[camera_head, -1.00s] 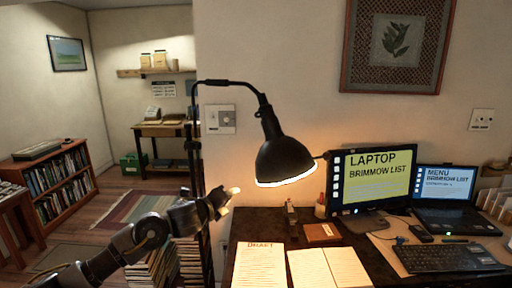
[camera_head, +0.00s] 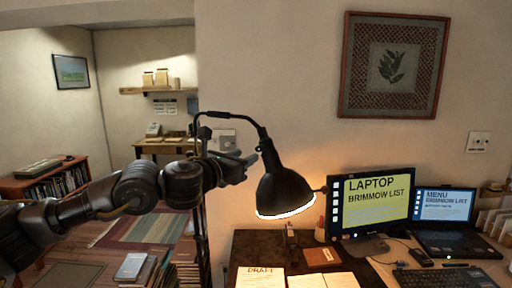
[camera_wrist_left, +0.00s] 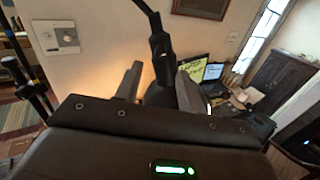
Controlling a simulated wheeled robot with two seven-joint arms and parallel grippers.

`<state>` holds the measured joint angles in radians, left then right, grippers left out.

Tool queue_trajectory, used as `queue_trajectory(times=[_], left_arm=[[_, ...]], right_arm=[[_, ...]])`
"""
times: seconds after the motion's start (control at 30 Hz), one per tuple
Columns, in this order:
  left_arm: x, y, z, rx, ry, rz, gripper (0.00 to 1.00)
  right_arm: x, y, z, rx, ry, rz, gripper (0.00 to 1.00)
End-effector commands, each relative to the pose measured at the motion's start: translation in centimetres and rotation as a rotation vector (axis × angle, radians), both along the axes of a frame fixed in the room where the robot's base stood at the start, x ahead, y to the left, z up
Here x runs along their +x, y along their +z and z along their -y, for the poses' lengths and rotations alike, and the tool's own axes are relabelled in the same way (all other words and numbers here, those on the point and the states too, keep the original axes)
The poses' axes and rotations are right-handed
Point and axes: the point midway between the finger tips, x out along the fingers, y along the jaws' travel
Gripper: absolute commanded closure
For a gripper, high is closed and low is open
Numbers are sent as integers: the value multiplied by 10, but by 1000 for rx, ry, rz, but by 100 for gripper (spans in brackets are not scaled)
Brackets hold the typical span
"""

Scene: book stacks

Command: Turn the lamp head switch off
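The black desk lamp head (camera_head: 283,188) hangs from its curved arm and is lit, with a bright rim and a warm glow on the wall. A small dark stub (camera_head: 321,190) shows at the right of its shade; I cannot tell if it is the switch. My left gripper (camera_head: 252,160) is just left of the lamp head's upper part. In the left wrist view the gripper's fingers (camera_wrist_left: 160,76) are apart, with the dark lamp head (camera_wrist_left: 160,94) showing between or beyond them. Contact cannot be told. My right gripper is out of view.
The lamp's pole (camera_head: 203,215) stands left of the desk, below my left arm. A monitor (camera_head: 372,203) and a laptop (camera_head: 445,212) stand right of the lamp. Papers (camera_head: 262,279) lie on the desk. A wall switch plate (camera_head: 226,138) is behind the gripper.

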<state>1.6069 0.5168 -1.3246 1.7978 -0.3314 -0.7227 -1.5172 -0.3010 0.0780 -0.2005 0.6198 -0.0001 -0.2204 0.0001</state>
Motion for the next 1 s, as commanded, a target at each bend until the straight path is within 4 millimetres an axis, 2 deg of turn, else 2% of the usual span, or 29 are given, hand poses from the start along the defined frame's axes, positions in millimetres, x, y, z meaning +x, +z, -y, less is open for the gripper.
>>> queue_trajectory(times=[0.03,0.1,0.33,0.5,0.77,1.0], left_arm=[[9,4,6,0,0,-4,61],[20,4,13,-2,1,-3,61],[48,3,29,-1,1,-2,61],[55,1,34,-1,0,-1,61],[56,0,34,-1,0,0,61],[56,0,34,-1,0,0,91]], right_arm=[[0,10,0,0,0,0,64],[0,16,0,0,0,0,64],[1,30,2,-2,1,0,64],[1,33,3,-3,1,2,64],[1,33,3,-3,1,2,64],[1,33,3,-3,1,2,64]])
